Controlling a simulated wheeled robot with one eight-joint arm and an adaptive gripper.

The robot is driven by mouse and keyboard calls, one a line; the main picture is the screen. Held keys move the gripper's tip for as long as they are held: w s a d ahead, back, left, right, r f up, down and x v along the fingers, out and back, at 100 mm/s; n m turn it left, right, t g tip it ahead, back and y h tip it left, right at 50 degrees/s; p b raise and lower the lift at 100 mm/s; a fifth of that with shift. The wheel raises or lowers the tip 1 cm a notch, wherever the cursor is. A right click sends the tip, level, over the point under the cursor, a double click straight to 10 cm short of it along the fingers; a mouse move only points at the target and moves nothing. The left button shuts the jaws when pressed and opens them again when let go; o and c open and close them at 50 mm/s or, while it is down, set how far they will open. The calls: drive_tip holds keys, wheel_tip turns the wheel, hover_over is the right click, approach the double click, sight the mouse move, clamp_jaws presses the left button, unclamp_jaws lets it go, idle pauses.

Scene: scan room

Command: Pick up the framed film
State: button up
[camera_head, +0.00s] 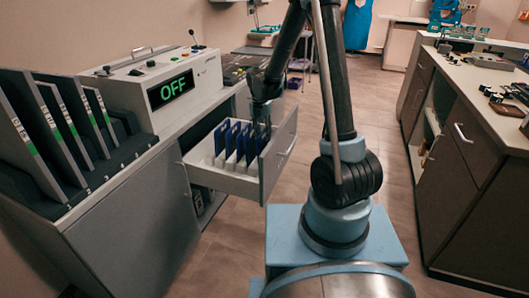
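Several blue upright frames (229,139) stand side by side in slots inside an open white drawer (231,184) left of centre. They look like framed films, but I cannot tell which one the task means. My gripper (261,122) points down into the right end of this drawer, close to the rightmost blue frame. Its fingertips are small and dark and partly hidden by the drawer's front. I cannot tell whether it is open or shut, or whether it touches a frame.
A rack (75,140) of tall grey plates with green labels stands on the left counter, beside a white machine (165,84) reading "OFF". A cabinet counter (490,105) with small items runs along the right. The floor (395,130) between is clear.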

sight(263, 139)
drive_tip(key=shift+d+f, duration=0.1)
drive_tip(key=shift+f, duration=1.95)
clamp_jaws()
